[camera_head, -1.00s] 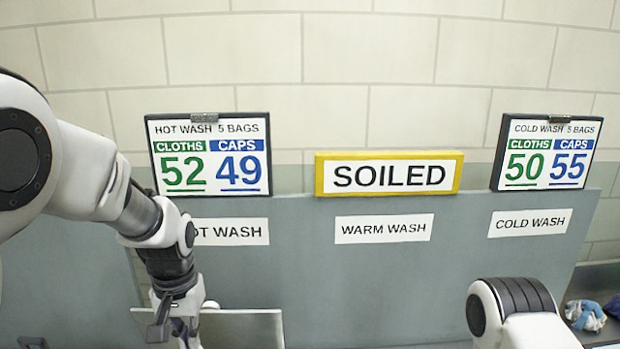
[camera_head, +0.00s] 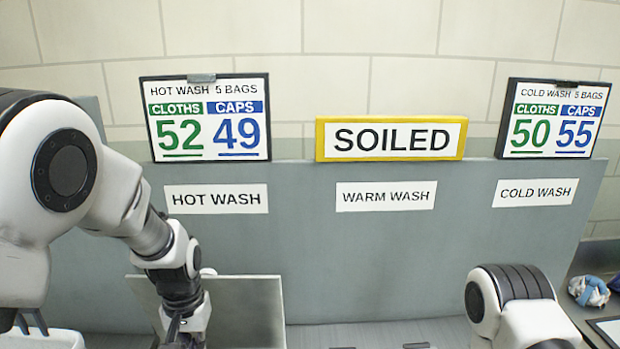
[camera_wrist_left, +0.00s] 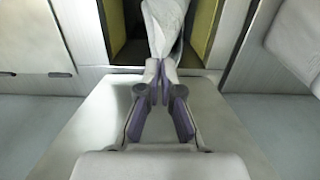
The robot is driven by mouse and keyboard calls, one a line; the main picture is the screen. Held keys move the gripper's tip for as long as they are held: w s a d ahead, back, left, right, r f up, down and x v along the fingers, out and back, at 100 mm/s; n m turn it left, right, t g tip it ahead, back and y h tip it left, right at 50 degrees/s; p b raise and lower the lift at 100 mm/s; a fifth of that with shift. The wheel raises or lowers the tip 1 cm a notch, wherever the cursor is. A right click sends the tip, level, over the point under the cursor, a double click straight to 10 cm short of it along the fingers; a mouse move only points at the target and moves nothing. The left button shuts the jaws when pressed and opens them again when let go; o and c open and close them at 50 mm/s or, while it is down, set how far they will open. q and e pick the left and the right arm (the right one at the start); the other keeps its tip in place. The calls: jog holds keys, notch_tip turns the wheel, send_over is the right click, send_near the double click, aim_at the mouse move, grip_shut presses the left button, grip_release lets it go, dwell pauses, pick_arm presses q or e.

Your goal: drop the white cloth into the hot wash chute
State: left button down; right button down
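In the left wrist view, my left gripper (camera_wrist_left: 163,78) is shut on the white cloth (camera_wrist_left: 166,22), which hangs out beyond the fingertips. The cloth is over an opening with yellowish side walls (camera_wrist_left: 203,28) and a dark inside, the chute mouth. In the head view, the HOT WASH label (camera_head: 216,198) is on the grey panel above and beside my left wrist, and a pale flap (camera_head: 250,312) stands below it. My left gripper is mostly hidden behind my arm at the bottom of the head view. Only my right arm's links show, so its gripper is out of view.
Labels for WARM WASH (camera_head: 386,195) and COLD WASH (camera_head: 535,192) run along the grey panel (camera_head: 330,260). A yellow-framed SOILED sign (camera_head: 390,139) and two count boards stand above. A blue and white bundle (camera_head: 588,291) lies at the far right.

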pick_arm(q)
notch_tip(320, 180, down, 9)
jog(key=b, duration=0.4)
jog(key=c, duration=1.3)
grip_release()
jog(key=shift+o, duration=0.4)
jog(key=o, duration=1.2)
